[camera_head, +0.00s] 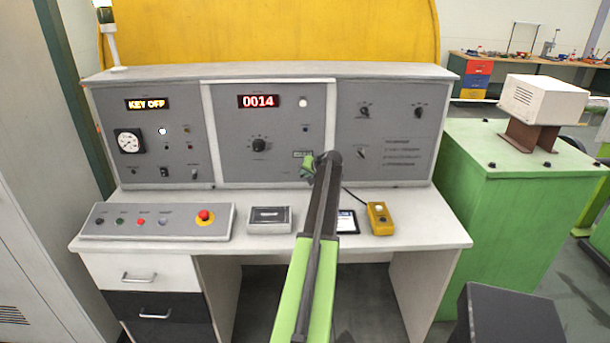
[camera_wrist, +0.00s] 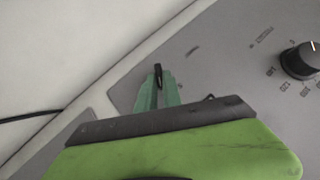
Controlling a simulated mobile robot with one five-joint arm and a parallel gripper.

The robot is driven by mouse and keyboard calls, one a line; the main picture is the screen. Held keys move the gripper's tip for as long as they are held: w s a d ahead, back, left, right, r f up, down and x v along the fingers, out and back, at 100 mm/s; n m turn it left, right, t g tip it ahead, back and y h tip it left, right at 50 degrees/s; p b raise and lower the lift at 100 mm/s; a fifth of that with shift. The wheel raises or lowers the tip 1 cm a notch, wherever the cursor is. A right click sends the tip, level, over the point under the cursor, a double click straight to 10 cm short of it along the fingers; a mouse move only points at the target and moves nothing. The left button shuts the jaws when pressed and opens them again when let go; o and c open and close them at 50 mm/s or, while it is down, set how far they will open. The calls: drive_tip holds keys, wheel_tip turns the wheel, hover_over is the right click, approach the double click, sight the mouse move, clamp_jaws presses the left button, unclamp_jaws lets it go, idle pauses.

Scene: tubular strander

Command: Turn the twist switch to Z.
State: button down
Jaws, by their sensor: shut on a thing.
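My gripper (camera_head: 307,167) is at the lower right of the console's middle panel, its green fingers against the panel face. In the wrist view, the gripper (camera_wrist: 159,92) is shut on a small black knob, which appears to be the twist switch (camera_wrist: 158,74). Only the knob's tip shows between the teal fingers; the rest is hidden. In the head view my gripper and arm hide it. Its S or Z marks cannot be read, so its setting cannot be told.
A larger black rotary knob (camera_head: 259,145) is left of my gripper, and a dark knob also shows in the wrist view (camera_wrist: 300,62). On the desk below are a grey box (camera_head: 269,220), a yellow pendant (camera_head: 380,218) with a cable, and a red emergency button (camera_head: 204,215).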

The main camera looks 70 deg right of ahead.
drive_tip(key=c, duration=1.5)
unclamp_jaws()
drive_tip(key=shift+s+d, duration=0.3)
drive_tip(key=shift+s, duration=0.05)
drive_tip(key=shift+w+a+r, duration=0.1)
drive_tip(key=shift+w, duration=0.2)
drive_tip(key=p+v, duration=1)
drive_tip(key=v, duration=0.7)
drive_tip(key=shift+s+a+p, duration=0.25)
drive_tip(key=shift+s+p, duration=0.05)
drive_tip(key=shift+p, duration=0.05)
